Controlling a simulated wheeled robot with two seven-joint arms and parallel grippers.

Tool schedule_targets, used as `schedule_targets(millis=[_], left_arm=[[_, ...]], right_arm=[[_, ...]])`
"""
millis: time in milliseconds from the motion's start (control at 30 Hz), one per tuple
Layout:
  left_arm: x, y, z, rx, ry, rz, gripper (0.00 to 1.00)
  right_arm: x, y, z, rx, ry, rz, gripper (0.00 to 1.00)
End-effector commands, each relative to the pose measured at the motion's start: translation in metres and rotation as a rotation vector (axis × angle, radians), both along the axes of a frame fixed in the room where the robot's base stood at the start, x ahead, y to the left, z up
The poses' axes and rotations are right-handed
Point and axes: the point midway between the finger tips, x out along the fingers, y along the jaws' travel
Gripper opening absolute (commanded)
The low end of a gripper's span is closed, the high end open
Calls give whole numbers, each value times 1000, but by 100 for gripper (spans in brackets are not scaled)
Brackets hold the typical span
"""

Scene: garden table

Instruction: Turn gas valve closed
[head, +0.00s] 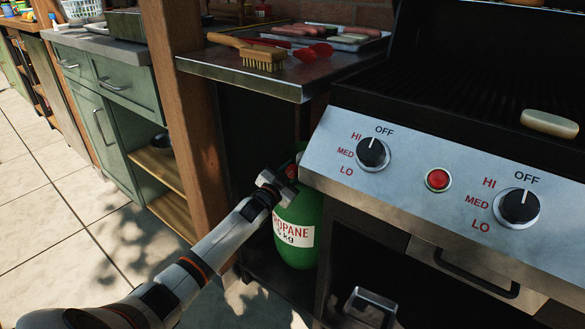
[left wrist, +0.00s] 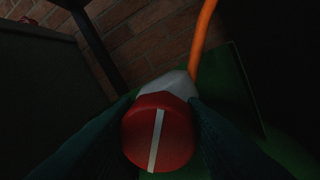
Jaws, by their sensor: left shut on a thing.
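A green propane tank (head: 297,235) with a white label stands on the shelf below the side table, left of the grill. In the left wrist view its valve knob (left wrist: 158,135) is red and round, with a white stripe that runs nearly upright, leaning slightly right at its top. My left gripper (head: 284,177) reaches in at the top of the tank and mostly hides the valve in the head view. Its two dark fingers are shut on the knob from both sides. A pale grey fitting (left wrist: 170,85) and an orange hose (left wrist: 204,35) show behind the knob. My right gripper is out of view.
The grill panel (head: 400,190) is close to the right of my gripper, with two black knobs pointing near OFF and a red button (head: 437,180). A wooden post (head: 185,110) stands left. The metal side table (head: 300,85) is above, holding a brush (head: 262,58).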

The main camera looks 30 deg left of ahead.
Motion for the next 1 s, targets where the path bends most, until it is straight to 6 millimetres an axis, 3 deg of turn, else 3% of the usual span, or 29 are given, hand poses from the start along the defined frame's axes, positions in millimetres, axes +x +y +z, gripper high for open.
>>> schedule_targets(millis=[600, 1000], left_arm=[[0, 1, -1, 565, -44, 3, 14], [0, 1, -1, 783, -61, 3, 14]], right_arm=[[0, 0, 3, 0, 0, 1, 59], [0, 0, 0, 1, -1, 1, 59]])
